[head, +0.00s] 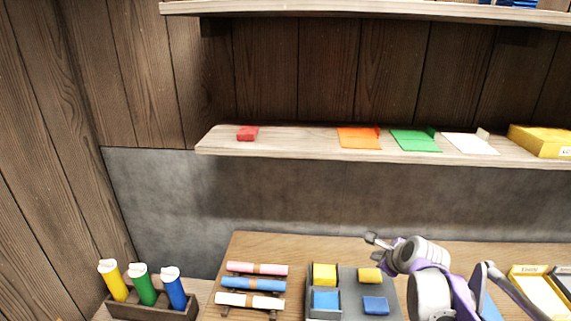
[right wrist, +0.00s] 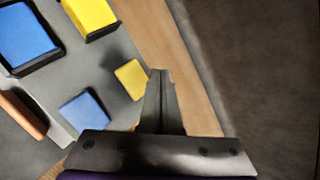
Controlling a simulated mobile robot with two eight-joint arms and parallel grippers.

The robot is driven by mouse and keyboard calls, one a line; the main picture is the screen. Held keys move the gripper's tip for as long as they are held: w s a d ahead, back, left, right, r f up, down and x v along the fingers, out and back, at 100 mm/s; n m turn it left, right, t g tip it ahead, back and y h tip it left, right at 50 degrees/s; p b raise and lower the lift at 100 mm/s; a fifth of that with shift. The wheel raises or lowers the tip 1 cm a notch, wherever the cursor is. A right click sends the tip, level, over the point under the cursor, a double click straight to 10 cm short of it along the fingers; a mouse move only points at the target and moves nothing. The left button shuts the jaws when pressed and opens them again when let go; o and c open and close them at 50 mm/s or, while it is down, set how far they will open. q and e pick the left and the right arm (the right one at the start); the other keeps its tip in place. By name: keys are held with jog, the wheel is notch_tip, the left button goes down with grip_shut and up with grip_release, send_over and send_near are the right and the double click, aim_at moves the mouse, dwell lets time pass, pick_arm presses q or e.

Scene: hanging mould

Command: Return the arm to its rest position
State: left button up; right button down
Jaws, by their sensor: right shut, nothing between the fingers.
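My right gripper (head: 371,238) is at the end of my purple and grey right arm in the head view, above the back part of the table. In the right wrist view its fingers (right wrist: 161,75) are pressed together with nothing between them. Below and beside it is a grey tray (head: 347,288) with a yellow block (head: 369,275) and a blue block (head: 375,305) lying loose. The yellow block (right wrist: 131,79) and blue block (right wrist: 84,112) also show left of the fingers in the right wrist view, apart from them. My left gripper is not in view.
A wall shelf (head: 300,142) above holds a red block (head: 247,133), coloured sheets and a yellow box (head: 541,141). Rolls (head: 253,284) lie on the table (head: 240,250), left of the tray. Bottles stand in a rack (head: 150,308) at far left. Yellow-edged boxes (head: 540,290) are at right.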

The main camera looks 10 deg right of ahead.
jog(key=s+a+f+n+g, duration=0.1)
jog(key=s+a+f+n, duration=0.2)
jog(key=s+n, duration=0.6)
jog(key=s+a+f+n+g, duration=0.1)
jog(key=s+a+f+n, duration=0.3)
jog(key=s+a+n, duration=0.3)
jog(key=s+a+f+n+g, duration=0.1)
jog(key=s+a+f+n, duration=0.2)
jog(key=s+n, duration=0.7)
jog(key=shift+s+a+f+n+g, duration=0.2)
jog(key=shift+s+a+n+g, duration=0.15)
jog(key=shift+a, duration=0.55)
